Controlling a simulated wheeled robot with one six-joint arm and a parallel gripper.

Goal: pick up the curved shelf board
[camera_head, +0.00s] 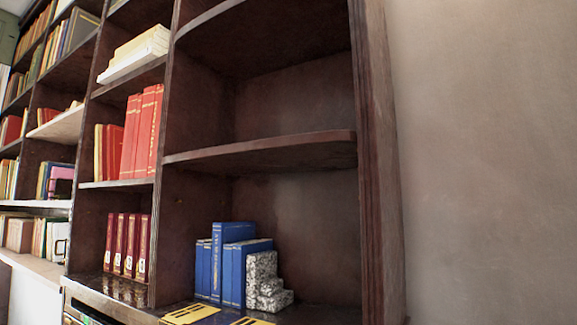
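A dark brown curved shelf board (262,155) spans the right bay of a dark wooden bookcase at mid height. Its front edge is bowed and its top is bare. Its left end meets the divider and its right end reaches the side post. Another dark curved shelf board (215,18) sits higher in the same bay, partly cut off by the top of the picture. My gripper is not in view.
Blue books (228,262), a speckled stone bookend (266,282) and yellow cards (190,313) stand or lie below the board. The thick right post (378,170) borders a plain wall (490,160).

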